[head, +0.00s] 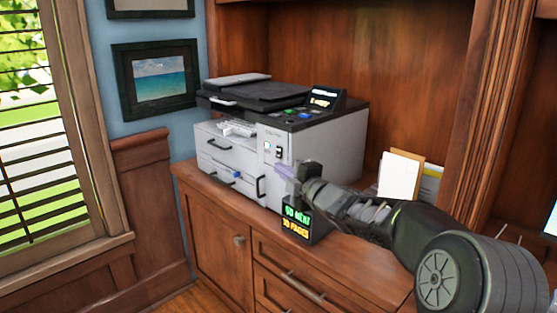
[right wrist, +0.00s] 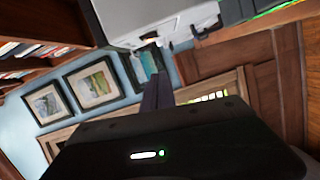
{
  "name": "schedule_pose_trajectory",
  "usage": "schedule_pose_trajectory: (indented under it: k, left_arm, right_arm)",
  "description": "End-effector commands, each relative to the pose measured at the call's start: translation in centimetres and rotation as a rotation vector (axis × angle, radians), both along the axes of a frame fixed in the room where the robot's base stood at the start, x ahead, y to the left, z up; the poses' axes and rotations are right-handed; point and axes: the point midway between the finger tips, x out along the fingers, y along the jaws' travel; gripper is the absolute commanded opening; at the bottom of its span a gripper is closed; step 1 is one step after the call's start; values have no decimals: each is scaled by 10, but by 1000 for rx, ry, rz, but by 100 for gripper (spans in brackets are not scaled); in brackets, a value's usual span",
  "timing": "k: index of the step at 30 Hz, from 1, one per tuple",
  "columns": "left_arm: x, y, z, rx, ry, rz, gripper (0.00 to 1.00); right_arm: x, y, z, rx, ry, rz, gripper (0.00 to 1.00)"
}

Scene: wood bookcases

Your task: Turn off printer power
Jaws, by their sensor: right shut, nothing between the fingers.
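The printer (head: 285,142) stands on the wood cabinet top, white with a black lid and a tilted control screen (head: 324,99). A small power switch (head: 278,153) sits on its front face, near the right edge, with a lit blue spot beside it. In the right wrist view the shut fingers (right wrist: 158,92) point towards the white printer body (right wrist: 155,18). My left gripper is out of view.
A small black sign with lit text (head: 298,220) stands on the cabinet (head: 215,225) under my right forearm. Papers in a holder (head: 400,176) stand to the right. A window with blinds (head: 35,150) and a framed picture (head: 157,80) are at the left.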

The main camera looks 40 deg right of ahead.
Motion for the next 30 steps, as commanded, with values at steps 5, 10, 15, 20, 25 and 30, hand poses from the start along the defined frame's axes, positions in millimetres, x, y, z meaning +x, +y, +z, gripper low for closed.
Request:
schedule_pose_trajectory:
  k: [5,10,15,20,25,30]
  left_arm:
    - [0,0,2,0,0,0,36]
    - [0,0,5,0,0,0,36]
    - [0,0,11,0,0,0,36]
    - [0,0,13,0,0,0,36]
    - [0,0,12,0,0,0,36]
    - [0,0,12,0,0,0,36]
  right_arm:
    - [35,-5,-2,-2,3,1,0]
    - [70,-11,-3,-2,2,1,0]
    - [73,-36,-5,-1,3,-3,0]
    - [74,-49,-7,-1,0,-1,0]
    - [74,-51,-8,1,0,-1,0]
    - [74,-51,-8,1,0,-1,0]
